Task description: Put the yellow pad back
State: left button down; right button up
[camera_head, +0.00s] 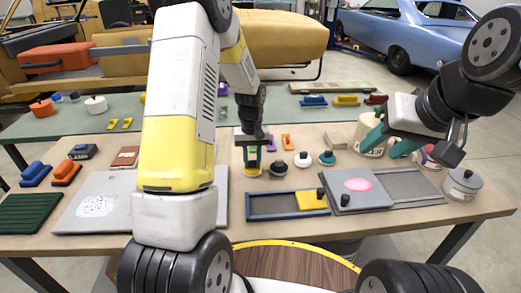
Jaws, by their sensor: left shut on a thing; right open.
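My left gripper (251,140) points down at the middle of the table and is shut on a small green and yellow thing (252,163), mostly hidden by the fingers. I cannot tell whether this is the yellow pad. A yellow block with a dark knob (311,200) sits at the right end of a blue-grey tray (270,207), right of and nearer than my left gripper. Another yellow pad-like piece (346,101) lies on the back table between a blue one (314,101) and a red one (376,99). My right gripper (454,148) is open above the table's right side.
A grey board with a pink oval (357,185) lies right of the tray. Several round knobbed things stand behind the tray. A lidded grey pot (463,185) stands at the right edge. My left arm hides part of a grey board (90,207) at left.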

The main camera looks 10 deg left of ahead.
aim_at(252, 161)
pick_arm(q)
jog(key=c, duration=1.1)
grip_release()
jog(key=shift+c, duration=0.2)
notch_tip(252, 161, up, 12)
jog(key=s+r+m+t+h, duration=0.1)
jog(key=s+r+m+t, duration=0.15)
jog(key=s+r, duration=0.95)
jog(key=s+d+r+t, duration=0.1)
jog(key=s+t, duration=0.1)
jog(key=s, duration=0.4)
jog(key=s+d+r+m+t+h, duration=0.1)
jog(key=s+r, duration=0.1)
jog(key=s, duration=0.4)
jog(key=shift+t, duration=0.35)
jog(key=shift+s+d, duration=0.1)
